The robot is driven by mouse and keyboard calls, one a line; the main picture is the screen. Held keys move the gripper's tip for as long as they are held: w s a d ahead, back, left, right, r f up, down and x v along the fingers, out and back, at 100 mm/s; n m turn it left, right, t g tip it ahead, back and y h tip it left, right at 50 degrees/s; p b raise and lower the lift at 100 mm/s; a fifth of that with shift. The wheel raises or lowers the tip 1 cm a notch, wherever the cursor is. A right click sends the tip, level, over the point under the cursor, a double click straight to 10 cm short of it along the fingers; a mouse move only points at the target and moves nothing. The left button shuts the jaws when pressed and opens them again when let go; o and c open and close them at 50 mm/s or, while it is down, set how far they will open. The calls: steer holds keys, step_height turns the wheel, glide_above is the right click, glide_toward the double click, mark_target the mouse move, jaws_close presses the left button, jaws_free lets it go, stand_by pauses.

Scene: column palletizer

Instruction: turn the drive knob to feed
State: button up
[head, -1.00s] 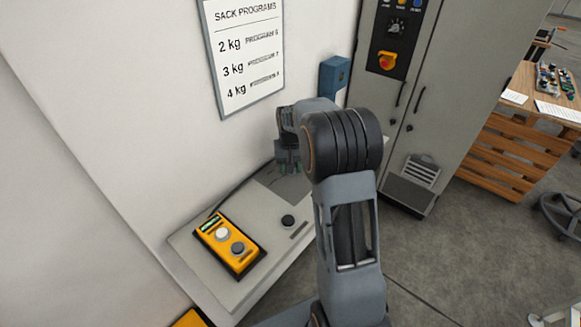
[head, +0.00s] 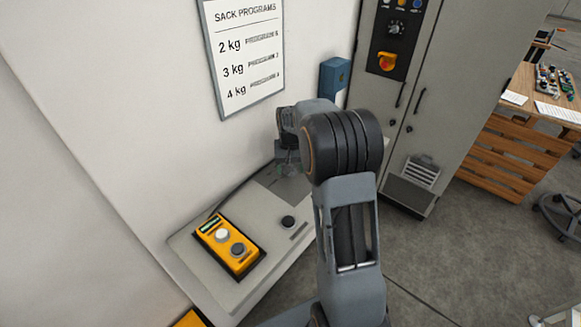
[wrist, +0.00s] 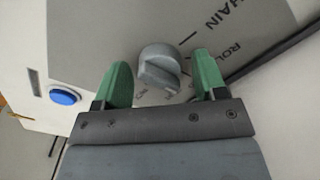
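In the wrist view a grey round knob (wrist: 160,66) with a raised grip bar sits on a grey panel (wrist: 110,25). Printed words and tick marks ring it; "CHAIN" and part of "ROLL" can be read, the others are too small. I cannot read a label naming it the drive knob. My gripper (wrist: 161,62) is open, with one green finger on each side of the knob; contact cannot be told. In the head view my gripper (head: 288,164) is low over the far end of the console (head: 205,270), and this knob is hidden.
A blue button (wrist: 65,96) is left of the knob in the wrist view. A wall sign (head: 243,55) and grey cabinet (head: 440,95) stand behind.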

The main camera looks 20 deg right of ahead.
steer(key=shift+o, duration=0.3)
step_height(320, 180, up, 14)
steer(key=b, duration=0.1)
stand_by(0.4)
steer(key=shift+f, duration=0.15)
